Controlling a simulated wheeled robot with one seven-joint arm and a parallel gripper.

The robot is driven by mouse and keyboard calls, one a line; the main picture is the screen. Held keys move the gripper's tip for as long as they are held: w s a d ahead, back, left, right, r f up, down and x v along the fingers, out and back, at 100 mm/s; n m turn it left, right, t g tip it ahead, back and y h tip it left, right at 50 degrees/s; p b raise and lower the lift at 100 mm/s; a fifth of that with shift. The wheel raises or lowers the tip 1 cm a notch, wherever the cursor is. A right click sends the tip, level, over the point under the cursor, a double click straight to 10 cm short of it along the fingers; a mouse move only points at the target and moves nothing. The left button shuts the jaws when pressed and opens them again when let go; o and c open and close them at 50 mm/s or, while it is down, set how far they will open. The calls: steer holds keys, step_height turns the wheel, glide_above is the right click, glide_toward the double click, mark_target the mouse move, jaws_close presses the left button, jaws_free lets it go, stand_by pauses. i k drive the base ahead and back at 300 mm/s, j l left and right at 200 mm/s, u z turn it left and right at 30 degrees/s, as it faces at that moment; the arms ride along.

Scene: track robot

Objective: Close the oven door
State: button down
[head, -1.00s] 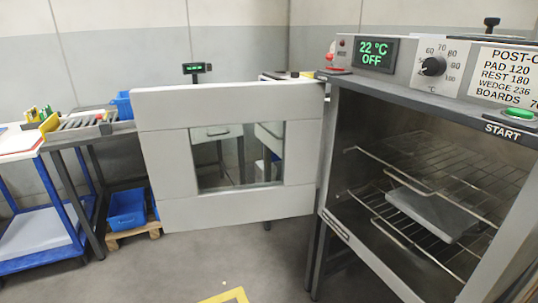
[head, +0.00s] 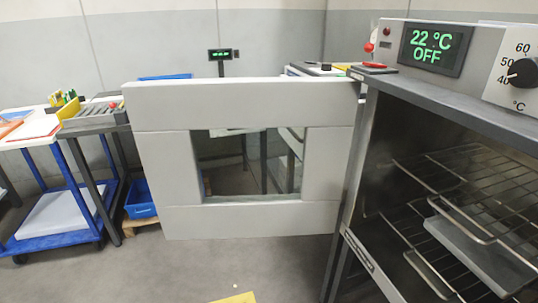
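The oven (head: 430,100) stands at the right of the head view with its chamber open to me. Its light grey door (head: 165,165), with a square window, is swung wide open to the left, hinged at the oven's left front edge. Inside are wire racks (head: 470,185) and a flat grey slab (head: 480,250) on the lower rack. The display (head: 435,48) reads 22 °C OFF. A dial (head: 521,72) is cut by the right edge. My gripper is not in view.
A blue-framed cart (head: 55,210) and a dark-legged bench (head: 95,120) with a tray stand at the left. A blue bin (head: 140,199) sits low behind the door's left edge. The grey floor (head: 180,270) before the door is clear, with a yellow marking (head: 235,298).

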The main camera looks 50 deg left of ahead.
mark_target(164, 115)
steer(key=i+j+z, duration=0.2)
steer(key=j, duration=1.1)
steer(key=j+z, duration=0.2)
steer(key=j, duration=2.05)
steer(key=i+j, duration=0.1)
steer(key=j, duration=0.8)
steer(key=k+l+u, duration=0.1)
steer(key=u, duration=0.3)
steer(key=k+u, duration=0.25)
steer(key=u, duration=0.15)
steer(key=k+u, duration=0.15)
steer(key=u, duration=0.3)
